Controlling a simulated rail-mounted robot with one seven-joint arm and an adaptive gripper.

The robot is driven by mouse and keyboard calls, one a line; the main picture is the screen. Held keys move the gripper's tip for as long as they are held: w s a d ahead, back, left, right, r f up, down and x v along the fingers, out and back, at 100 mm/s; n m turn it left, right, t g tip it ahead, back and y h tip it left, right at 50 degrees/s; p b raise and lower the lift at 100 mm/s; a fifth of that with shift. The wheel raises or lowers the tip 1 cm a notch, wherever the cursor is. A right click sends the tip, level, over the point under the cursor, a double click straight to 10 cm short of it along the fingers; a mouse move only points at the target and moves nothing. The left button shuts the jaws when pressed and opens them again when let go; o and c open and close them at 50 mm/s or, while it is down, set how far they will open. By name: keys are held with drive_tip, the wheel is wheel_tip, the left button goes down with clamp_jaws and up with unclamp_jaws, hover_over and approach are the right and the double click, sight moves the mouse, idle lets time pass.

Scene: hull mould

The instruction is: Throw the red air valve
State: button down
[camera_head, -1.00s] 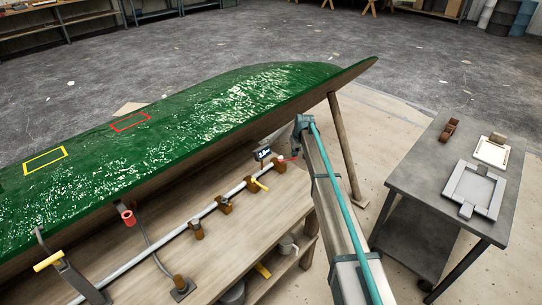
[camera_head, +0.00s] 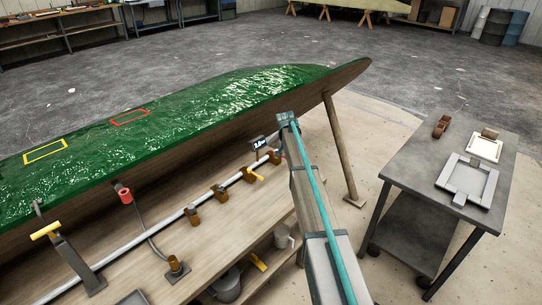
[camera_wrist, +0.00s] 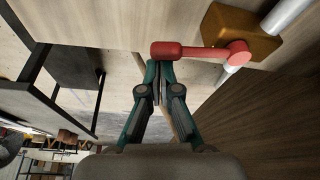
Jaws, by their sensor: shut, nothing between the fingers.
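The red air valve shows in the wrist view as a red lever (camera_wrist: 200,51) on a brass-coloured body (camera_wrist: 232,28) on a pale pipe (camera_wrist: 287,14). The lever lies across the picture, its free rounded end to the left and its pivot to the right. My gripper (camera_wrist: 158,70) is shut and empty, its fingertips just below the lever's free end in the picture. I cannot tell whether they touch it. In the head view my arm's end (camera_head: 287,120) is by the pipe's far end and hides the red lever; a brass-coloured body (camera_head: 275,157) shows beside it.
A small gauge (camera_head: 258,143) stands behind the pipe. A yellow-handled valve (camera_head: 253,175) is nearby on the pipe. The green hull mould (camera_head: 200,112) overhangs the bench. A grey cart (camera_head: 407,176) stands right. A wooden prop (camera_head: 340,150) supports the mould.

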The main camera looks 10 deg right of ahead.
drive_tip(key=shift+s+a+b, duration=0.25)
drive_tip(key=shift+s+b, duration=0.05)
drive_tip(key=shift+s, duration=0.25)
drive_tip(key=shift+s+a, duration=0.1)
drive_tip(key=shift+a, duration=0.05)
drive_tip(key=shift+a, duration=0.1)
idle(0.4)
drive_tip(key=shift+w+a, duration=0.4)
drive_tip(key=shift+w, duration=0.35)
drive_tip(key=w+d, duration=0.2)
drive_tip(key=d, duration=0.1)
drive_tip(key=shift+w+d, duration=0.15)
drive_tip(key=shift+d, duration=0.1)
drive_tip(key=b+v, duration=0.2)
drive_tip(key=v, duration=0.8)
drive_tip(key=shift+w+a, duration=0.15)
drive_tip(key=shift+w, duration=0.05)
